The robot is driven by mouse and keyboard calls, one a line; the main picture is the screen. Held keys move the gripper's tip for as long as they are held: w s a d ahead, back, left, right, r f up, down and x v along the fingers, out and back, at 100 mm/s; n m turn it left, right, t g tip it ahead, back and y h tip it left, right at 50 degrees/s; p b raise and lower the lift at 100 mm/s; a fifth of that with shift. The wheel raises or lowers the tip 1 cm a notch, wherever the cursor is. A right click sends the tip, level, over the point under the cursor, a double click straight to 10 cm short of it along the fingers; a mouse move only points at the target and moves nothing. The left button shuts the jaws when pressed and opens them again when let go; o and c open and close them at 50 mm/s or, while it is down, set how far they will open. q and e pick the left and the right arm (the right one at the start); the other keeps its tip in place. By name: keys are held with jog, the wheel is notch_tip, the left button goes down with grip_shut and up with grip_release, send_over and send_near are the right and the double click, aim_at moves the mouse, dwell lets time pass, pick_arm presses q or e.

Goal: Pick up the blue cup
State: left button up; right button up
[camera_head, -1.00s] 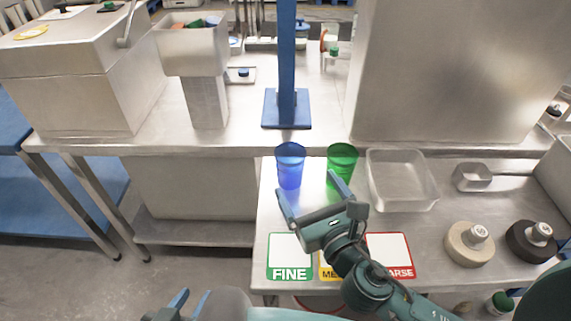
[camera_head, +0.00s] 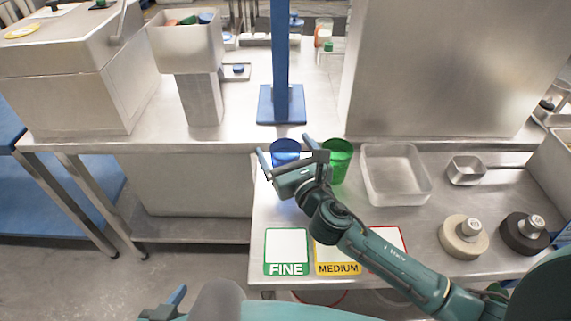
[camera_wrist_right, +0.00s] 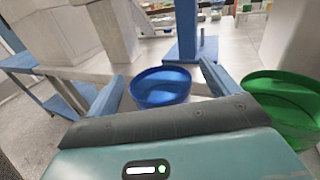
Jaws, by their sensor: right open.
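The blue cup (camera_head: 285,147) stands upright at the back of the lower steel table, partly hidden behind my right gripper in the head view. My right gripper (camera_head: 286,144) is open, its two fingers spread on either side of the cup's rim as seen there. In the right wrist view the blue cup (camera_wrist_right: 161,86) sits between the open fingertips (camera_wrist_right: 157,82), beyond the palm; I cannot tell whether they touch it. My left gripper (camera_head: 172,302) shows only in part at the bottom edge of the head view.
A green cup (camera_head: 336,161) stands just right of the blue cup. A clear tray (camera_head: 396,176) lies farther right. Cards marked FINE (camera_head: 286,252) and MEDIUM (camera_head: 338,262) lie at the front. A blue post's base (camera_head: 281,105) stands behind on the raised counter.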

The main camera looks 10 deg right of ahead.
jog(key=shift+c, duration=0.2)
jog(key=c, duration=1)
